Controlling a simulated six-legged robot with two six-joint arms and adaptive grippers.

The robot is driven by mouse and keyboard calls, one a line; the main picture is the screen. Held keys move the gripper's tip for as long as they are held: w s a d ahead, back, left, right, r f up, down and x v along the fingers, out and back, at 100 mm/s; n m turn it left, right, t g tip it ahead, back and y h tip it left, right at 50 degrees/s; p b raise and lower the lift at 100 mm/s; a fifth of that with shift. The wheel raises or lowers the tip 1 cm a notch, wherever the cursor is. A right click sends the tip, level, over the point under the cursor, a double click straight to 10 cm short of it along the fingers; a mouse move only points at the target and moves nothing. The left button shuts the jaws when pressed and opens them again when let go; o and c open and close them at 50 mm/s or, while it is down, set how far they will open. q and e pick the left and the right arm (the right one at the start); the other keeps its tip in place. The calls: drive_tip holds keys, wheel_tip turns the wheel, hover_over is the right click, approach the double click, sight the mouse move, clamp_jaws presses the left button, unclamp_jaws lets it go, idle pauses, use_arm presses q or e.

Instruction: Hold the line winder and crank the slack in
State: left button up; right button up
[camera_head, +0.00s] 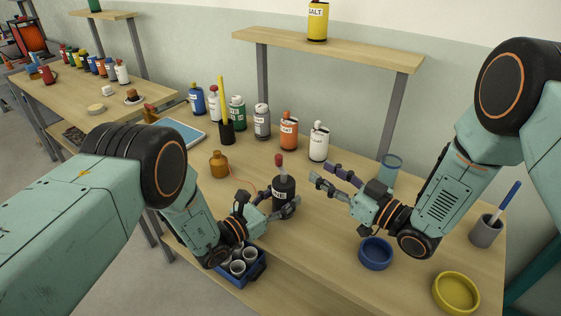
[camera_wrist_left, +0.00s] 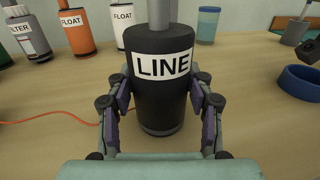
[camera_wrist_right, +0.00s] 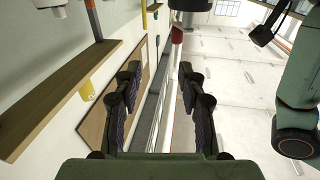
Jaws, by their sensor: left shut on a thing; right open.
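The line winder is a black drum with a white LINE label (camera_head: 283,194). It stands upright on the bench with a grey stem and a red knob (camera_head: 279,160) on top. It fills the middle of the left wrist view (camera_wrist_left: 163,110). My left gripper (camera_wrist_left: 163,92) is shut around the drum from both sides. An orange line (camera_wrist_left: 60,123) runs along the bench to the left of the drum. My right gripper (camera_head: 323,173) is open and empty, to the right of the winder and apart from it. In the right wrist view its fingers (camera_wrist_right: 160,70) are spread.
A blue crate of cups (camera_head: 260,273) is by the front edge. A blue ring dish (camera_head: 375,256) and yellow dish (camera_head: 456,291) lie to the right. Labelled bottles, one orange (camera_head: 288,133), stand behind.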

sight(278, 165)
drive_tip(key=w+a, duration=0.2)
drive_tip(key=a, duration=0.1)
drive_tip(key=w+a+n+g, duration=0.1)
drive_tip(key=w+a, duration=0.1)
drive_tip(key=a, duration=0.2)
drive_tip(key=w+a+g+y, duration=0.1)
drive_tip(key=w+a, duration=0.1)
drive_tip(key=a, duration=0.2)
drive_tip(key=shift+w+f+n, duration=0.2)
drive_tip(key=shift+f+n, duration=0.1)
drive_tip(key=shift+f, duration=0.05)
clamp_jaws()
